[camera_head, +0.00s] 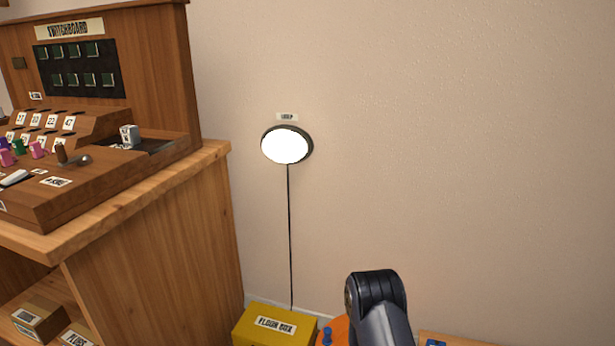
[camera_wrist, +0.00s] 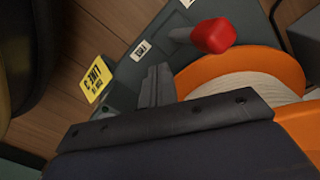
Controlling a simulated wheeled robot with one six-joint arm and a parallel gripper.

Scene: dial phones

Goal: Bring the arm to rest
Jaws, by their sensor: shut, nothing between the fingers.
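My arm (camera_head: 380,305) rises into the bottom of the head view, right of the middle, in front of the wall. Its gripper end is below the frame there. In the wrist view my gripper (camera_wrist: 157,86) shows as grey fingers held together, shut with nothing between them. The fingers are close in the picture to a grey panel and an orange round thing (camera_wrist: 245,65) with a pale ribbed middle. Whether they touch either one I cannot tell.
A red-knobbed lever (camera_wrist: 213,36) and a yellow tag (camera_wrist: 96,84) are near the fingers. A wooden switchboard (camera_head: 110,70) stands on a counter (camera_head: 150,198) at left. A yellow box (camera_head: 274,328) sits below a lit round lamp (camera_head: 285,146). The wall at right is bare.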

